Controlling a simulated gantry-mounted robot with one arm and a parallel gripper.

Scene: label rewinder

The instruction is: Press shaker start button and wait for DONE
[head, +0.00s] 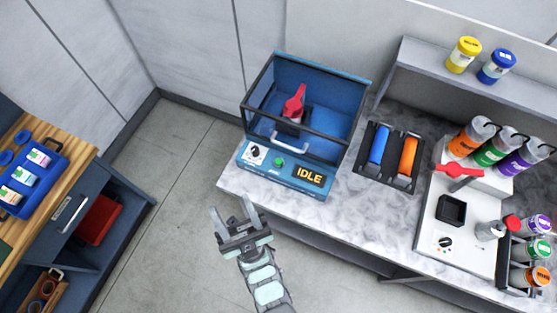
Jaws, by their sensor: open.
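The shaker (248,158) is a blue box with a clear front door, standing on the left end of the marble counter. Inside it is a red clamp part (294,103). Its front panel carries a black dial, a green start button (278,161) and a display (309,176) that reads IDLE in orange. The door with its pale handle (289,141) looks closed. My gripper (235,208) is open and empty, below and to the left of the panel in the picture, apart from the button.
A black tray (367,180) with blue and orange rollers sits right of the shaker. A white machine (470,240) with several coloured canisters stands further right. A wooden-topped cabinet (75,160) with a blue tray is at left. Open floor lies between.

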